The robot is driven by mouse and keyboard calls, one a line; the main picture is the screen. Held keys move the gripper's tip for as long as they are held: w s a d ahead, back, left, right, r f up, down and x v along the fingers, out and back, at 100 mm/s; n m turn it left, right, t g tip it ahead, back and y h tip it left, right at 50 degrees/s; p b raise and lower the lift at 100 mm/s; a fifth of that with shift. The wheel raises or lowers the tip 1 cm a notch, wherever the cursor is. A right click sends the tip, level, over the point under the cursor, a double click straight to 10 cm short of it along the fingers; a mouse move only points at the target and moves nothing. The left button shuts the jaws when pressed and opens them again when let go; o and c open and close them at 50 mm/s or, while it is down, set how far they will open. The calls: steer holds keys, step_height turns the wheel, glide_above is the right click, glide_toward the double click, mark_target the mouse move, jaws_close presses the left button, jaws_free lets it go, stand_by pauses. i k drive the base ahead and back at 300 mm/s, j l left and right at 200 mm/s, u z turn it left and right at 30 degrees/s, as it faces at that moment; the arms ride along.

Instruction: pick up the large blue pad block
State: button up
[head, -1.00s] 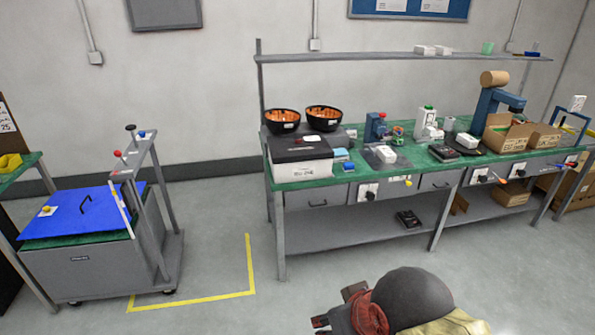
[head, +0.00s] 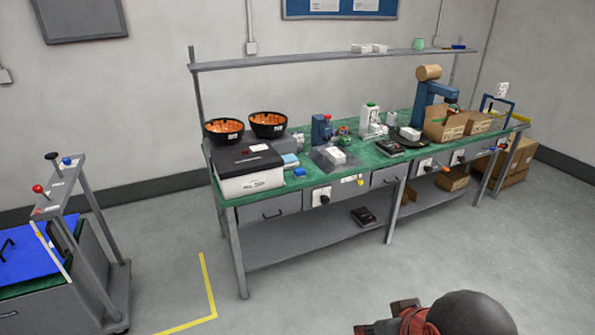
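A light blue pad block (head: 290,159) lies on the green-topped workbench (head: 370,155), just right of the black-and-white box. A smaller, darker blue block (head: 299,172) sits in front of it. From this distance I cannot tell for certain which is the large pad block. My gripper (head: 386,316) shows only partly at the bottom edge, dark and red beside my rounded grey arm link. It is well in front of the bench, away from both blocks. Its fingers are too cut off to show their opening.
The black-and-white box (head: 248,182) and two black bowls of orange pieces (head: 224,131) stand left of the blocks. A blue vise (head: 320,130) is to the right. A shelf (head: 335,59) spans above. A cart (head: 90,245) stands at left; floor before the bench is clear.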

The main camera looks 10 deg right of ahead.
mark_target(299, 173)
steer(key=i+j+u, duration=0.2)
steer(key=i, duration=1.35)
steer(key=i+l+u, duration=0.2)
steer(key=i, duration=1.35)
